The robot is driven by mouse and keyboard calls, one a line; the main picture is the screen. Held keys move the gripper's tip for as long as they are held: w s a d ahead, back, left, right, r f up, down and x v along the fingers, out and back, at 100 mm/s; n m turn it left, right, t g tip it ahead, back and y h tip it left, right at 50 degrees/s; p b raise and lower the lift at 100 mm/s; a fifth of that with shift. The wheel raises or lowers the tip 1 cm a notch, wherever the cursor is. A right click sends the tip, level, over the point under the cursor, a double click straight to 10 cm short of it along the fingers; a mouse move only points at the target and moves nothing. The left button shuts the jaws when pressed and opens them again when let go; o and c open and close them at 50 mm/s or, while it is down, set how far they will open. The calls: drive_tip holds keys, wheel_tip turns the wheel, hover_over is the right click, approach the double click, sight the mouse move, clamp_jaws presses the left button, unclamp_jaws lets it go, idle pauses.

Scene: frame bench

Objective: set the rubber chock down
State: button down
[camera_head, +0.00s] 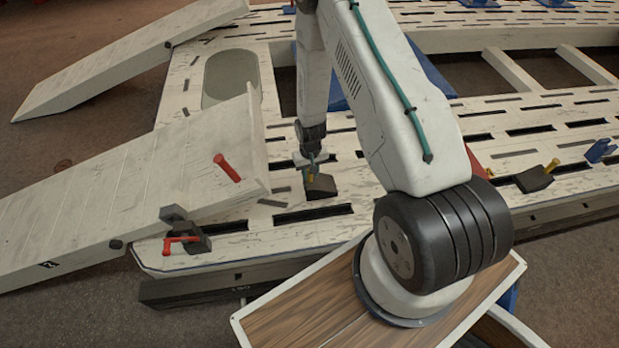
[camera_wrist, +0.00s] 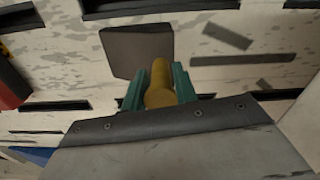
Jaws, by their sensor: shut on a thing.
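The rubber chock (camera_head: 321,187) is a dark wedge-shaped block with a yellow handle. It is at the white slotted bench deck, below my gripper (camera_head: 314,168). In the wrist view the chock's dark body (camera_wrist: 137,52) lies just beyond the fingers. My gripper's green fingers (camera_wrist: 160,88) are shut on the yellow handle (camera_wrist: 158,85) from both sides. The chock appears at or very near the deck surface; I cannot tell whether it touches. Part of the handle is hidden by the fingers.
A red-handled dark block (camera_head: 195,240) sits at the deck's front left, by a white ramp (camera_head: 130,185). Another dark chock with a yellow handle (camera_head: 535,178) stands on the deck at right, near a blue bracket (camera_head: 600,151). Long slots cut the deck (camera_head: 250,235) around my gripper.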

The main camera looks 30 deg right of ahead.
drive_tip(key=shift+w+f, duration=0.2)
drive_tip(key=shift+f, duration=1.65)
drive_tip(key=c, duration=1.1)
unclamp_jaws()
wheel_tip(320, 180, up, 12)
drive_tip(key=shift+r, duration=0.1)
wheel_tip(320, 180, up, 13)
hover_over(309, 178)
drive_tip(key=w+a, duration=0.1)
drive_tip(key=s+a+r+n, duration=0.1)
drive_tip(key=s+a+r, duration=0.15)
drive_tip(key=r, duration=0.65)
drive_tip(key=s+a+r, duration=0.2)
drive_tip(key=s+r, duration=0.1)
drive_tip(key=r, duration=0.5)
drive_tip(key=s+a+r+n, duration=0.1)
drive_tip(key=s+a+r, duration=0.1)
drive_tip(key=s+r, duration=0.5)
drive_tip(key=s+a+r+t, duration=0.1)
drive_tip(key=s+a+r, duration=0.2)
drive_tip(key=s+r, duration=0.5)
drive_tip(key=s, duration=0.8)
drive_tip(key=shift+s+n, duration=0.2)
drive_tip(key=shift+n, duration=0.2)
